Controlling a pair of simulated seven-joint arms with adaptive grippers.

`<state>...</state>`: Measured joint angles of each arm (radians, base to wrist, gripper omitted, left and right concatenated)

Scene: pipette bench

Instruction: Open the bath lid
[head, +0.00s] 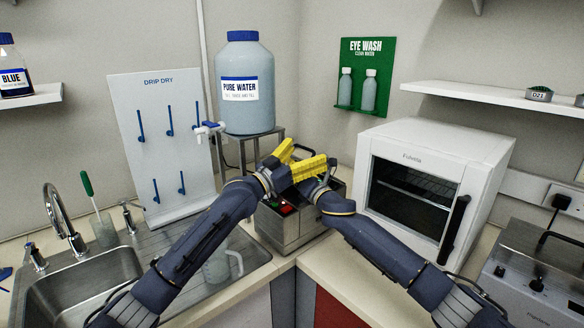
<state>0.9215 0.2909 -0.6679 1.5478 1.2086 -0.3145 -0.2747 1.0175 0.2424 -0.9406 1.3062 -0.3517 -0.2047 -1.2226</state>
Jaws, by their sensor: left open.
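A steel unit (519,264) at the lower right has a flat metal top with a dark handle, and the picture edge cuts it off. A smaller steel box (288,226) with red and green buttons stands in the middle corner, its top mostly hidden by my grippers. I cannot tell for certain which is the bath; no raised lid shows on either. My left gripper (306,152) is open above the middle box, yellow fingers spread and nothing seen between them. My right gripper (306,173) is close beside it over the same box; its fingers overlap the left's.
A white oven (487,150) stands right of the middle box. A pure water bottle (244,85) sits on a stand behind. The counter front between the arms is clear.

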